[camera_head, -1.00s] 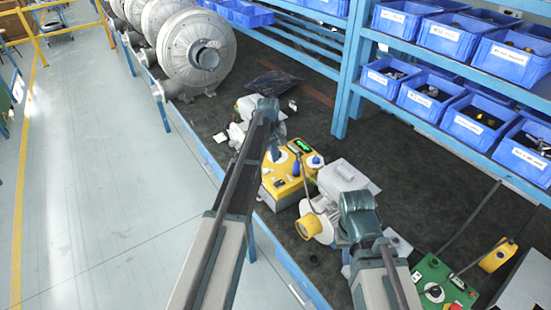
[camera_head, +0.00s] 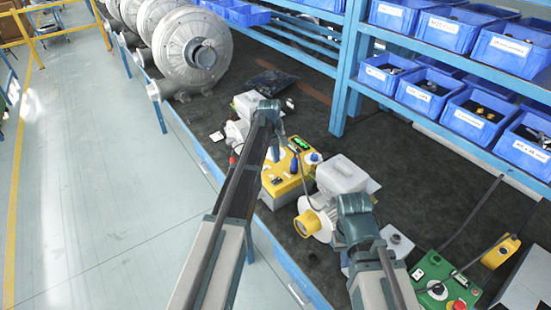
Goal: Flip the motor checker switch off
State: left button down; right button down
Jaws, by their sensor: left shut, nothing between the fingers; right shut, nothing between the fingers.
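A yellow box with a green display (camera_head: 291,173), which looks like the motor checker, stands on the dark bench near the middle. Its top carries a blue and white round part and several small controls; the switch is too small to make out. My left gripper (camera_head: 275,150) is shut and empty, over the far left part of the yellow box and hiding some of it. My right gripper (camera_head: 357,208) is shut and empty, beside a grey motor with a yellow end (camera_head: 318,222), and covers part of it.
A green control box (camera_head: 440,280) with a red button sits at the lower right, with a yellow pendant (camera_head: 500,252) near it. Blue bins (camera_head: 476,115) fill the shelf at the right. Large grey blowers (camera_head: 193,52) stand at the back left. Dark bench surface is clear right of centre.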

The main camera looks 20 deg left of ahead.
aim_at(279, 180)
pick_arm(q)
jog(key=f+b, duration=0.6)
jog(key=f, duration=0.1)
jog(key=w+f+b, duration=0.1)
jog(key=f+b, duration=0.2)
jog(key=shift+d+f, duration=0.2)
jog(key=shift+d, duration=0.2)
jog(key=shift+w+f+b, duration=0.1)
jog(key=shift+f+b, duration=0.15)
jog(key=shift+b, duration=0.15)
jog(key=shift+r, duration=0.15)
jog(key=shift+s, duration=0.25)
jog(key=shift+s+a, duration=0.15)
jog(key=shift+s, duration=0.15)
jog(key=shift+s+a, duration=0.15)
jog(key=shift+a, duration=0.15)
